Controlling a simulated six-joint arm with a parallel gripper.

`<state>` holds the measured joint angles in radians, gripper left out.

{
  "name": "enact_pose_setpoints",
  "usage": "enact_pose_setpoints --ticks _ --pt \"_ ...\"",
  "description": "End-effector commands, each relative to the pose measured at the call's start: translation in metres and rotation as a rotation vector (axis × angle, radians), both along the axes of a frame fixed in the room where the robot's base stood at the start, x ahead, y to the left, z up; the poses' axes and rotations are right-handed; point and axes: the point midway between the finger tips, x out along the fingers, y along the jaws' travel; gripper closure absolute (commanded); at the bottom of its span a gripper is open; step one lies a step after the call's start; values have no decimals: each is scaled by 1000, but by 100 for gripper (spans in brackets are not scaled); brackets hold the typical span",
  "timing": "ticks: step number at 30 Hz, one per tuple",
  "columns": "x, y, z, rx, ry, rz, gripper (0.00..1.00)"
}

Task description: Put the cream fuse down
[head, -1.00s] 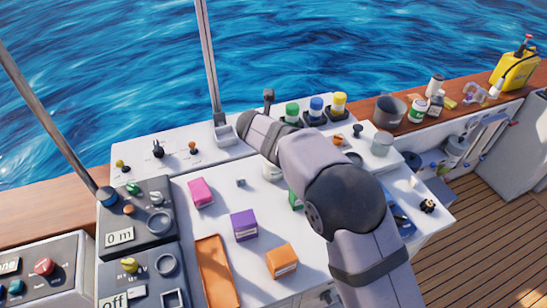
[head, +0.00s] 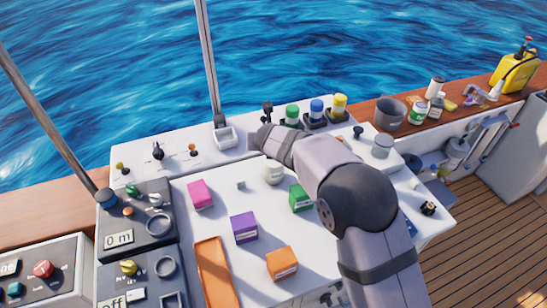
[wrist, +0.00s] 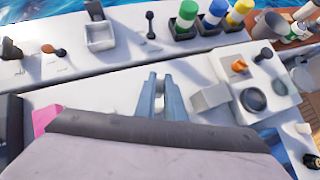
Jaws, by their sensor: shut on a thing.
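My gripper (wrist: 163,98) shows in the wrist view as two blue-grey fingers close together, with only a narrow gap, above the white panel. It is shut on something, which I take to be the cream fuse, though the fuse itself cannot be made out. In the head view my arm hides the fingers and anything in them. I cannot tell whether the held thing touches the panel.
A pale block (wrist: 210,97) and a dial (wrist: 253,99) lie right of the fingers.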

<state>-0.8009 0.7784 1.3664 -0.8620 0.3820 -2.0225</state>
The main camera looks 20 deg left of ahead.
Motion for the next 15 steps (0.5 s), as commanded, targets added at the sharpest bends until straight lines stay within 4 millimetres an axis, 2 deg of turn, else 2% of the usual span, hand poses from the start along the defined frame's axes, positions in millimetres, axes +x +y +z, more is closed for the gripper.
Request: enact_pose_setpoints --ticks 3,11,15 --pt "0 0 -15 0 1 1 100" --pt "0 0 -21 1 0 -1 100" --pt "-1 0 -37 -2 2 1 100"
